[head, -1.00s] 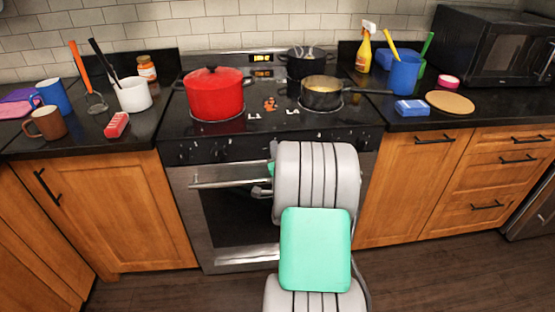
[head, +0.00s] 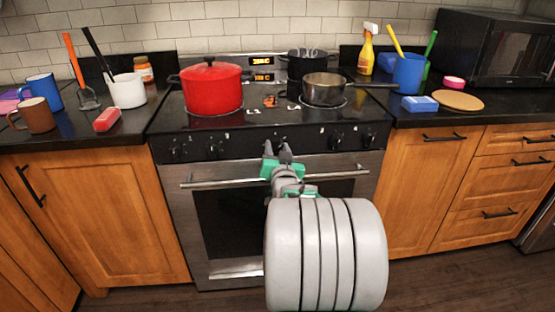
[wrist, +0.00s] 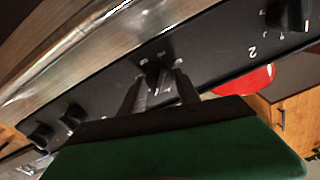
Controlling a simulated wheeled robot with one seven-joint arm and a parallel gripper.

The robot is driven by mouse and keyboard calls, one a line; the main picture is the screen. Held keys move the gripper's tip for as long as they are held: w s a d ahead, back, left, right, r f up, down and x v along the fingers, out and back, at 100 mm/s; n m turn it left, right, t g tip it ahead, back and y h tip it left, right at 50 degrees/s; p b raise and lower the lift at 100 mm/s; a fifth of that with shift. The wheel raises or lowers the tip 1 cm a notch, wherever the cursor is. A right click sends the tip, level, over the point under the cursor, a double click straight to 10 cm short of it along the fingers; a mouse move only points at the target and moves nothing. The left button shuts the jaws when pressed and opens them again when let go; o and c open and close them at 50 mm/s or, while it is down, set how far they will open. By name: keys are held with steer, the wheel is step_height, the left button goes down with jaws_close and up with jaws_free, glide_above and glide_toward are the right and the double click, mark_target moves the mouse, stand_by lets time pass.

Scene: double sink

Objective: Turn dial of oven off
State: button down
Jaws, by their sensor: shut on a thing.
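The oven (head: 240,225) stands in the middle of the head view, with a black control panel (head: 235,148) above its door. My gripper (head: 277,152) is at the middle of this panel. In the wrist view its two dark fingers (wrist: 158,92) stand on either side of a black dial (wrist: 155,72) and are shut on it. White marks show around the dial; its exact setting cannot be read. In the head view my gripper hides this dial. Other dials sit to the left (head: 213,147) and right (head: 335,141) on the panel.
The oven door handle (head: 225,184) runs just below my gripper. A red pot (head: 211,90) and a steel pan (head: 325,90) stand on the stove top, the pan's handle pointing right. Counters with mugs, utensils and a spray bottle (head: 365,52) flank the stove.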

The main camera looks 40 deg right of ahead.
steer(key=n+b, duration=0.1)
steer(key=b, duration=0.1)
steer(key=n+b, duration=0.4)
steer(key=shift+a+f, duration=0.1)
steer(key=shift+f, duration=0.15)
steer(key=n+b, duration=0.3)
steer(key=shift+r+n, duration=0.1)
steer(key=shift+n, duration=0.2)
steer(key=shift+r+n, duration=0.1)
steer(key=shift+n, duration=0.2)
steer(key=c, duration=0.9)
jaws_free()
steer(key=p+v, duration=0.1)
steer(key=v, duration=0.6)
steer(key=shift+s+a, duration=0.3)
